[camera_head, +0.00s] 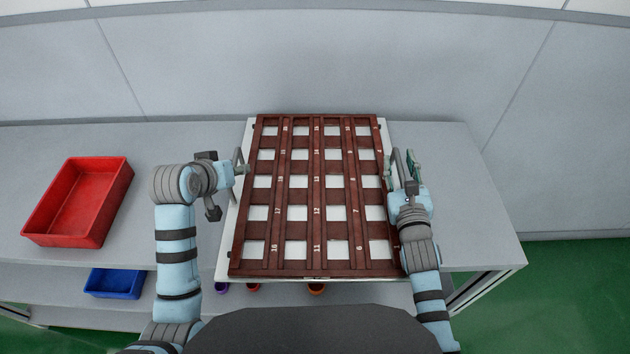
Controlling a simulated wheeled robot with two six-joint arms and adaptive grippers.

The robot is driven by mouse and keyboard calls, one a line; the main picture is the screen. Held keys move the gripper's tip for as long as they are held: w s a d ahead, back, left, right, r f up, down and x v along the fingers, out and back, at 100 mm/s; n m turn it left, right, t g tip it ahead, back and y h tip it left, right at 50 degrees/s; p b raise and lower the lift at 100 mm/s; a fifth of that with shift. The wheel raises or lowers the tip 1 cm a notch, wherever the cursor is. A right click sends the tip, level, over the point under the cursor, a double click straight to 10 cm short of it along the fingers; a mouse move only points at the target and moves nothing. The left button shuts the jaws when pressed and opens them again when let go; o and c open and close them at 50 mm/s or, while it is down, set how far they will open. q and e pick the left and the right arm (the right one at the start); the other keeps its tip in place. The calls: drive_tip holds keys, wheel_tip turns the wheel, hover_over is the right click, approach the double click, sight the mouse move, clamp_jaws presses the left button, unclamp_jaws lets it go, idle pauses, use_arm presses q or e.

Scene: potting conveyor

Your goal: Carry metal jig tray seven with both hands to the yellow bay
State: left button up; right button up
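A large tray, a dark red-brown metal grid (316,196) with numbered strips and square openings over a white base, lies on the grey bench. Its number as a tray is not readable. A grey bar handle stands at each side, the left one (236,180) and the right one (399,168). My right gripper (401,168) is open, its green fingers apart on either side of the right handle. My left gripper (242,169) is at the left handle, seen edge-on; its finger gap is hidden. No yellow bay shows.
A red bin (80,203) sits on the bench at left. A blue bin (115,283) and several small pots (253,287) are on the lower shelf. The bench (465,195) is clear right of the tray. A grey wall (300,60) stands behind; green floor (570,290) lies at right.

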use_arm(q)
drive_tip(key=shift+c, duration=0.4)
use_arm(e)
drive_tip(key=shift+c, duration=0.4)
use_arm(q)
clamp_jaws()
use_arm(e)
clamp_jaws()
use_arm(q)
drive_tip(key=shift+r, duration=0.1)
use_arm(e)
drive_tip(key=shift+r, duration=0.1)
